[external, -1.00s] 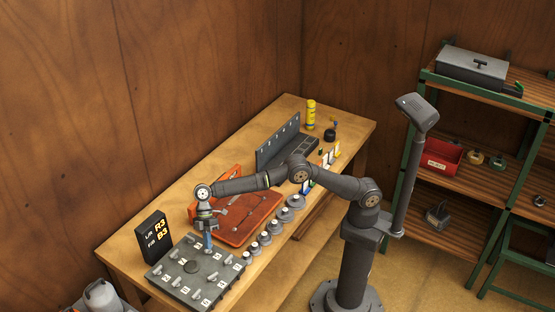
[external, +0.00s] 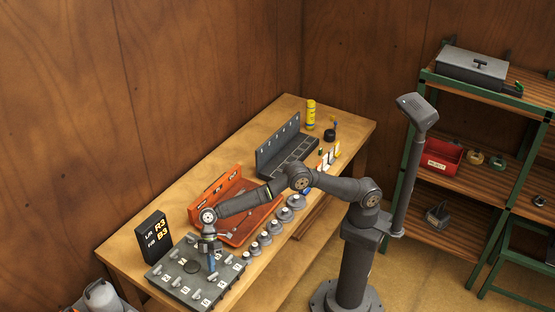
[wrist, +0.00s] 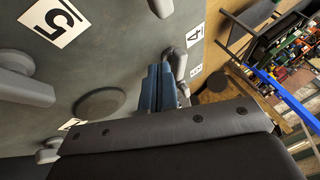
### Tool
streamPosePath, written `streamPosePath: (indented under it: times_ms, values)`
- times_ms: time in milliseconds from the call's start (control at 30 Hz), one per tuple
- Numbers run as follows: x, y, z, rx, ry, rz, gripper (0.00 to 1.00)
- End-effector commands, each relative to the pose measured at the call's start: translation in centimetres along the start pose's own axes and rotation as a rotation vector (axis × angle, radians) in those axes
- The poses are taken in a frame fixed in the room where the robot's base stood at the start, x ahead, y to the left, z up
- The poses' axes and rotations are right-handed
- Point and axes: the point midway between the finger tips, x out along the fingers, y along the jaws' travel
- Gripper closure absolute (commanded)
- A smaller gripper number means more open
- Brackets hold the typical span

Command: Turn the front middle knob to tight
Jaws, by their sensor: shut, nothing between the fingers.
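A dark grey knob panel (external: 172,279) with several light grey lever-like knobs and white number labels lies on the near left end of the bench. My gripper (external: 212,268) points down over the right part of the panel, with its blue fingers shut and empty. In the wrist view the blue fingers (wrist: 160,88) are together beside a grey knob (wrist: 179,62) near the label 4; I cannot tell whether they touch it. Another knob (wrist: 22,90) is near the label 5. I cannot tell for certain which knob is the front middle one.
A black display (external: 154,238) reading R3 and B3 stands left of the panel. An orange tray (external: 233,238) and a row of round grey weights (external: 265,238) lie behind it. A dark rack (external: 278,150) and yellow can (external: 310,114) stand farther back.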

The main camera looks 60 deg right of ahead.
Motion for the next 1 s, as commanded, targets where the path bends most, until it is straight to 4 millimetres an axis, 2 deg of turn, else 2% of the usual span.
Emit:
streamPosePath:
  times_ms: [167, 1000]
  values:
    - [0.33, -0.67, 0.00, 0.000, 0.000, -0.001, 1.00]
    - [0.29, -0.91, 0.23, 0.068, 0.036, 0.035, 1.00]
